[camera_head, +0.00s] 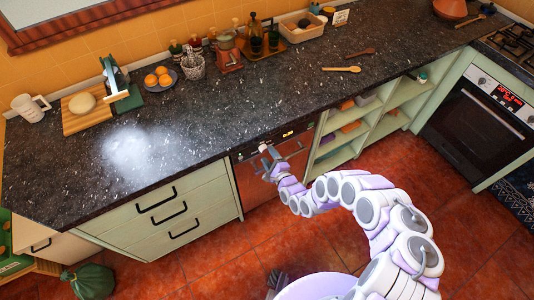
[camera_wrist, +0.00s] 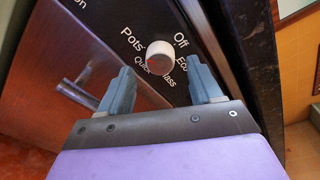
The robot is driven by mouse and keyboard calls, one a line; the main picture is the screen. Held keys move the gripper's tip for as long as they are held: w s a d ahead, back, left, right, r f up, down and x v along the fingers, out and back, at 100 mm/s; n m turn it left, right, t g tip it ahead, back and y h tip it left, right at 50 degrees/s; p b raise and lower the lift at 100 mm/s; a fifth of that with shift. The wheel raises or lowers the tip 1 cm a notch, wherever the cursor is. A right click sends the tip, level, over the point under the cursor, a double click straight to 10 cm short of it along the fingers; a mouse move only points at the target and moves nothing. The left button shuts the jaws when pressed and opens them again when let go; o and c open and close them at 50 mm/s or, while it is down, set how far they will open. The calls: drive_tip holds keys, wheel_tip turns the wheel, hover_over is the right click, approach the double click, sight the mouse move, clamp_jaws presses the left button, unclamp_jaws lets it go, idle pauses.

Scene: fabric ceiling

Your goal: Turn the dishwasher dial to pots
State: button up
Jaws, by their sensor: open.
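The dishwasher (camera_head: 250,187) is a reddish metal front under the dark counter, with a black control strip at its top. In the wrist view its dial (camera_wrist: 160,53) is a small white knob with a reddish mark on its lower side; I cannot tell exactly which label it points to. "Pots" is at its upper left, "Off" at upper right, "Eco" at right, "Quick" and a partly hidden "Glass" below. My gripper (camera_wrist: 160,66) is open, its blue-grey fingers on either side of and just below the dial, with no clear contact. In the head view my gripper (camera_head: 268,155) is at the control strip.
A metal bar handle (camera_wrist: 78,94) sticks out left of my gripper in the wrist view. The counter (camera_head: 240,110) overhangs the dishwasher. Drawers (camera_head: 160,205) stand to its left and open shelves (camera_head: 350,130) to its right. The red tiled floor in front is mostly clear.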

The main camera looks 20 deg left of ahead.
drive_tip(key=p+v, duration=0.1)
drive_tip(key=v, duration=1.4)
drive_tip(key=shift+f, duration=0.1)
